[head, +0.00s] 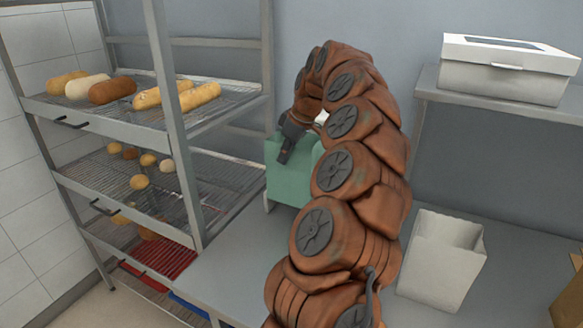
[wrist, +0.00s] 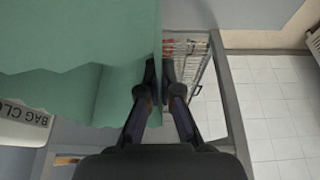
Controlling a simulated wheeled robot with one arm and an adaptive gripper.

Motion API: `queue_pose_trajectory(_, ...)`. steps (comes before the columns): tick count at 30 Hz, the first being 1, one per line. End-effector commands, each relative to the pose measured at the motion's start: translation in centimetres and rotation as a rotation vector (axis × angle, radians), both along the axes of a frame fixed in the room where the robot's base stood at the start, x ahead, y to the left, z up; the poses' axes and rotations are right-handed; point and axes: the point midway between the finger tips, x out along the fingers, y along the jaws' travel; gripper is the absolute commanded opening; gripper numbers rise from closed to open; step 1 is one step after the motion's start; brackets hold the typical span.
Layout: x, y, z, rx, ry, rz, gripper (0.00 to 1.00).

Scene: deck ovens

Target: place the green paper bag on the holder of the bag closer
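The green paper bag (head: 283,168) is upright at the table's back left in the head view, partly hidden by my arm. In the wrist view the bag (wrist: 75,40) fills the upper left, with its zigzag top edge showing. My gripper (head: 287,152) is at the bag's upper part. In the wrist view my gripper (wrist: 160,72) has its fingertips close together on the bag's right side, pinching its wall. The bag closer (wrist: 24,120), a pale part lettered "BAG CL", shows at the left edge, partly covered by the bag. Its holder cannot be made out.
A wire rack (head: 165,190) with breads and rolls stands left of the table (head: 235,262). A white paper bag (head: 438,262) stands open on the table right of my arm. A white box (head: 505,72) sits on the wall shelf (head: 480,104). A brown box edge shows far right.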

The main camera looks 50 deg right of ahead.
Motion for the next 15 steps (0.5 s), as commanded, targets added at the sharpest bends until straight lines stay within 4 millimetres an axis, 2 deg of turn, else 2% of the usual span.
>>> queue_pose_trajectory(3,0.3,-1.1,0.1,-0.001,0.003,-0.001,0.00)
queue_pose_trajectory(15,0.8,-2.9,0.0,0.001,0.003,0.000,0.00)
